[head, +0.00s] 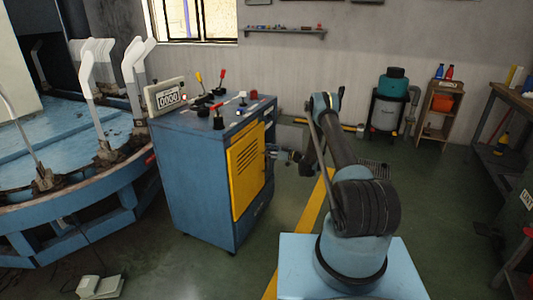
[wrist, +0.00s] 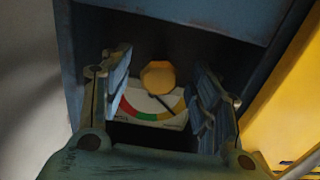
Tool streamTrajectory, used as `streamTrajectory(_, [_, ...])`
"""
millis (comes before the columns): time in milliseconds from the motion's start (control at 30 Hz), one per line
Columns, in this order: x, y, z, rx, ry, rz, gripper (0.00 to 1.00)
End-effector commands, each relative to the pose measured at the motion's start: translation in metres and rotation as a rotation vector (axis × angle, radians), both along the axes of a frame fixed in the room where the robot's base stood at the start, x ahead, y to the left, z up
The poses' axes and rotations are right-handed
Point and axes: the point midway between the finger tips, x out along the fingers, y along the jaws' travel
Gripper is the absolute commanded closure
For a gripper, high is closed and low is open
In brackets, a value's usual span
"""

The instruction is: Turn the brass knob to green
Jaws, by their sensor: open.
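The brass knob (wrist: 160,77) sits in a dark recess of the blue cabinet, in the middle of the wrist view. Below it is a pale dial plate (wrist: 150,111) with red at the left, then green, yellow, and red at the right. A thin dark pointer runs down and right from the knob, toward the yellow and right red part. My gripper (wrist: 162,80) is open, with one finger on each side of the knob and visible gaps to both. In the head view my gripper (head: 284,155) is at the cabinet's right side; the knob is hidden there.
The blue cabinet (head: 195,190) has levers and a small display (head: 168,96) on top. Its yellow vented door (head: 247,165) is beside my gripper; yellow also shows at the right of the wrist view. A round blue machine (head: 85,205) stands at left. Floor to the right is mostly clear.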

Motion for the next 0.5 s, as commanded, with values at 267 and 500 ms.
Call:
streamTrajectory(267, [0.0018,0.0055,0.0002,0.000,0.000,0.001,0.44])
streamTrajectory(500, [0.0017,0.0051,0.0002,0.000,0.000,0.001,0.73])
